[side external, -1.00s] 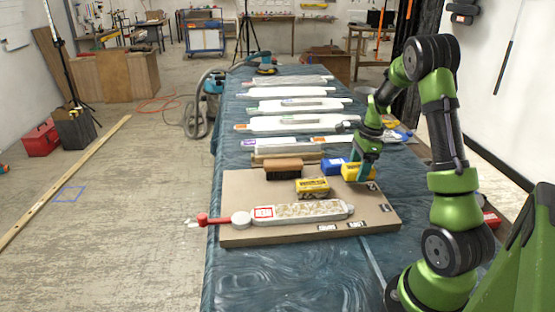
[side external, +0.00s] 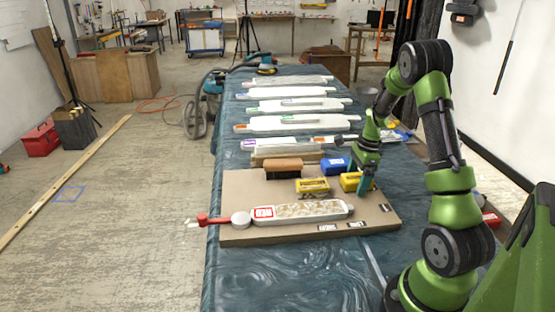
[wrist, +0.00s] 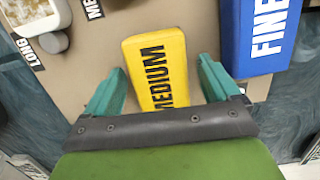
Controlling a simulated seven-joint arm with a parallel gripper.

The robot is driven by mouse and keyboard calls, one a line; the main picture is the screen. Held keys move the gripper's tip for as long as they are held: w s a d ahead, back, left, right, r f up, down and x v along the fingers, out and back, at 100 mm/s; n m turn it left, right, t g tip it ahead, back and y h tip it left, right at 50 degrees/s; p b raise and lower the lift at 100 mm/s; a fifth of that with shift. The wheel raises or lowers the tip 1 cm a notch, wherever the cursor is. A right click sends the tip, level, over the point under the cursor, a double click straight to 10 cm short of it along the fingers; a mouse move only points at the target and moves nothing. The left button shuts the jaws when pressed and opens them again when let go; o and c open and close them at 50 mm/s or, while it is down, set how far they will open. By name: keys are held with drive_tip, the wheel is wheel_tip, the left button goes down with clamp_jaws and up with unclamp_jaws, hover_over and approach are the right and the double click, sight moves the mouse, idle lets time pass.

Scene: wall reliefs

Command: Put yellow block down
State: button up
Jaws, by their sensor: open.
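The yellow block (side external: 351,182), marked MEDIUM in the wrist view (wrist: 157,68), lies on the tan board (side external: 285,238) near its right side. My gripper (side external: 367,181) is low over the board at this block. In the wrist view my gripper (wrist: 161,67) is open, with one green finger on each side of the block and a visible gap at each. In the side view the fingers hide part of the block's right end.
A blue block (side external: 335,165), marked FINE in the wrist view (wrist: 262,35), lies close behind. Another yellow block (side external: 312,185) is just left. A brown brush (side external: 284,168) and a long pale relief piece (side external: 310,209) with a red-handled end also lie on the board.

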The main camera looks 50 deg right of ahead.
wheel_tip(320, 180, up, 12)
drive_tip(key=s+d, duration=0.1)
drive_tip(key=w+a+r+n+t, duration=0.25)
drive_tip(key=a+r+n, duration=0.25)
drive_tip(key=a, duration=0.4)
drive_tip(key=s+a+r+n+t, duration=0.1)
drive_tip(key=s+a+n, duration=0.3)
drive_tip(key=a+n, duration=0.5)
drive_tip(key=s+a+r+n+t, duration=0.2)
drive_tip(key=a+n, duration=0.7)
drive_tip(key=a, duration=0.6)
drive_tip(key=shift+s+a+r+y, duration=0.4)
drive_tip(key=shift+s+r, duration=0.1)
drive_tip(key=shift+s, duration=0.35)
drive_tip(key=shift+t, duration=0.25)
